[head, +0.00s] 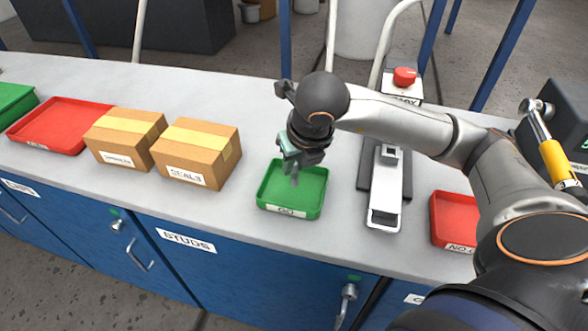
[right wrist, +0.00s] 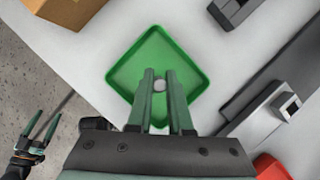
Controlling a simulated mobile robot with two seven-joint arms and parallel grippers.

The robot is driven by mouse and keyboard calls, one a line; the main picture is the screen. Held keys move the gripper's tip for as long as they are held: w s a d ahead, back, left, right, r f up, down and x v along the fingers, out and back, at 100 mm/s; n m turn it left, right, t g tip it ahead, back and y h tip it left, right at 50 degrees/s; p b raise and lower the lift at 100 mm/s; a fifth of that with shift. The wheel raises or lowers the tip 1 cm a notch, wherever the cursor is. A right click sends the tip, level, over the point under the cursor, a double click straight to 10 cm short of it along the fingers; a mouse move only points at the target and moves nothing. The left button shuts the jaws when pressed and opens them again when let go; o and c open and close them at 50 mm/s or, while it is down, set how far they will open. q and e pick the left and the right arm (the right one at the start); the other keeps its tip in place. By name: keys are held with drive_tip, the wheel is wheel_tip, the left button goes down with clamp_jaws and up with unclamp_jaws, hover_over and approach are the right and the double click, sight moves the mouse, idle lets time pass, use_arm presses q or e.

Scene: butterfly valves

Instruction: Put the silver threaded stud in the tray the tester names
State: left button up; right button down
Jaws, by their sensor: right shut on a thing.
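My right gripper (head: 292,160) is over the green tray (head: 265,203), labelled GO, and points down at it. The right wrist view shows its two fingers (right wrist: 159,88) shut on the silver stud (right wrist: 159,86), seen end-on as a small grey disc against the tray floor. A red tray (head: 439,237) with a partly hidden NO GO label stands to the right, behind my arm. A dark box (head: 570,95) at the right edge shows part of a green-lit screen; its text is unreadable. My left gripper (right wrist: 40,128) is open and empty at the left of the wrist view.
A grey fixture (head: 385,205) stands between the two trays, with a red button box (head: 404,78) behind it. Two cardboard boxes (head: 126,139) (head: 198,152), one labelled SEALS, and another red tray (head: 62,126) are to the left. The bench between boxes and GO tray is clear.

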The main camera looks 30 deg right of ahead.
drive_tip(key=shift+f, duration=0.95)
drive_tip(key=shift+f+b, duration=0.3)
drive_tip(key=shift+b, duration=0.05)
drive_tip(key=c, duration=1.3)
unclamp_jaws()
drive_tip(key=o, duration=0.5)
drive_tip(key=shift+c, duration=0.2)
